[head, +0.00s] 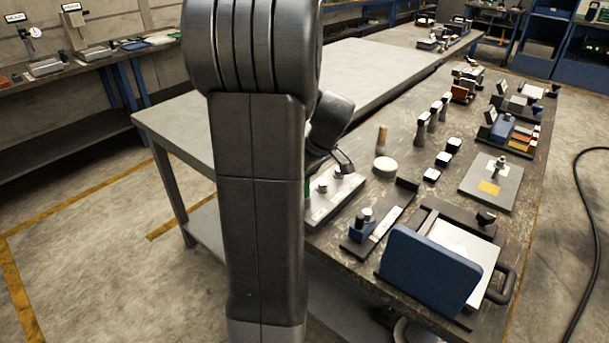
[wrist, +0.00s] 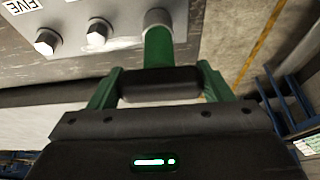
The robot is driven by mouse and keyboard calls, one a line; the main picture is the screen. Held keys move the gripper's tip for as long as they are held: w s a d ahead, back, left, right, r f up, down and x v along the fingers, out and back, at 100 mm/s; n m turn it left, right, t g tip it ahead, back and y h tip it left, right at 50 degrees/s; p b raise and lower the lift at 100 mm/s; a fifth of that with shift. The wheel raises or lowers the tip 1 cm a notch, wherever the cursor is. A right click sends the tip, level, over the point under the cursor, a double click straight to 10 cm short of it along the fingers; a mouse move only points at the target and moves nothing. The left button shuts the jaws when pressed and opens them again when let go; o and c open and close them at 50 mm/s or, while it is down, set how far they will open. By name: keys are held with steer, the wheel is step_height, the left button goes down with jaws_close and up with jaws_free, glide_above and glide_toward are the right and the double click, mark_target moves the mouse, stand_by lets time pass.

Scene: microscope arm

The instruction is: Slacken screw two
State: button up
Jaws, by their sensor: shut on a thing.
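In the wrist view my gripper (wrist: 160,84) is shut on a green-handled tool (wrist: 158,48) with a black grip piece between the green fingers. The tool's grey round end (wrist: 157,18) is at the metal plate (wrist: 72,60), in line with two hex-headed screws, one at the left (wrist: 46,41) and one in the middle (wrist: 98,30). Whether that end is seated on a screw is hidden. A label reading FIVE (wrist: 22,5) is beside the left screw. In the head view the plate (head: 318,213) shows partly behind my arm, and my gripper is mostly hidden there.
On the bench right of the plate are a white round pot (head: 385,167), a block with a blue part (head: 360,225) and a blue-backed device (head: 430,270). Several small tools and trays stand farther back. The pale bench top (head: 350,75) behind is mostly clear.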

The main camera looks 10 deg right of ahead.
steer(key=shift+r+p, duration=2.05)
steer(key=shift+r, duration=1)
